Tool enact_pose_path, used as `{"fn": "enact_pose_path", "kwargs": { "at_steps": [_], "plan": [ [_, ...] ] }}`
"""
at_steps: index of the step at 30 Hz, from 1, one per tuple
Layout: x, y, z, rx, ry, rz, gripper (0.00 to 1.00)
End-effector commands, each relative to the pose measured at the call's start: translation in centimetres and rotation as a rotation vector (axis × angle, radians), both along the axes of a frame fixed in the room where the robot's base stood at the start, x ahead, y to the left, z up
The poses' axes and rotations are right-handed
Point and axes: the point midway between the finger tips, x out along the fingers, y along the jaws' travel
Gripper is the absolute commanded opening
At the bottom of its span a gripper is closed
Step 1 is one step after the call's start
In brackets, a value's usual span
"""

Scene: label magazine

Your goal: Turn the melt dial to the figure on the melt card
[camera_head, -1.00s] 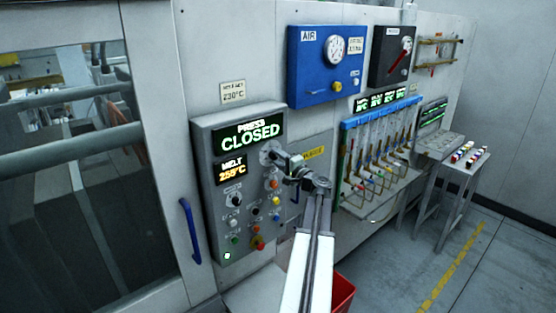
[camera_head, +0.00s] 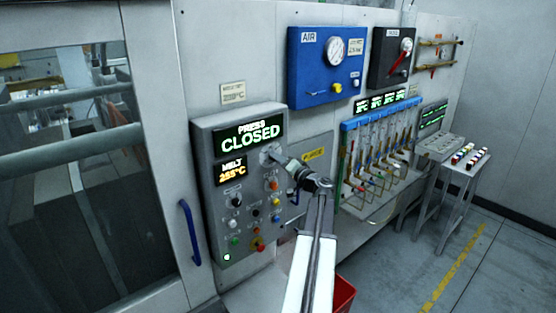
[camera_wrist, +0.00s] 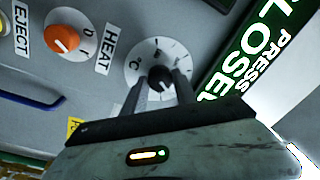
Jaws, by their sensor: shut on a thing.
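The melt dial is a black knob (camera_wrist: 160,75) on a white round scale marked °C (camera_wrist: 140,62), in the wrist view. My gripper (camera_wrist: 163,88) has its two fingers closed around the knob. In the head view my gripper (camera_head: 275,155) reaches the upper right of the grey press panel (camera_head: 205,165), and mostly hides the dial. The melt display (camera_head: 231,171) shows orange figures that look like 255 °C, a little blurred. The melt card (camera_head: 233,93) is a small cream plate above the panel; its figure is blurred now but looked like 230 °C earlier.
The press display (camera_head: 248,135) reads CLOSED. An orange heat knob (camera_wrist: 62,40) sits near the dial. Other knobs and buttons, including a red one (camera_head: 258,244), lie below. A blue AIR box (camera_head: 310,80) hangs right of the panel.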

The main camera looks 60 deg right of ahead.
Motion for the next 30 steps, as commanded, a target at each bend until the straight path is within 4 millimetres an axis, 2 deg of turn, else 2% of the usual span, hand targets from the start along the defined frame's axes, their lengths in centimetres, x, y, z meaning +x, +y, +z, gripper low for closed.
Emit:
{"fn": "enact_pose_path", "kwargs": {
  "at_steps": [14,15,17,26,30],
  "plan": [
    [-0.1,0.0,0.0,-0.012,0.004,-0.001,0.00],
    [-0.1,0.0,0.0,-0.012,0.004,-0.001,0.42],
    [-0.1,0.0,0.0,-0.012,0.004,-0.001,0.55],
    [-0.2,0.0,0.0,-0.012,0.004,-0.001,0.55],
    [-1.8,0.7,-0.2,-0.012,0.004,-0.002,0.55]
  ]
}}
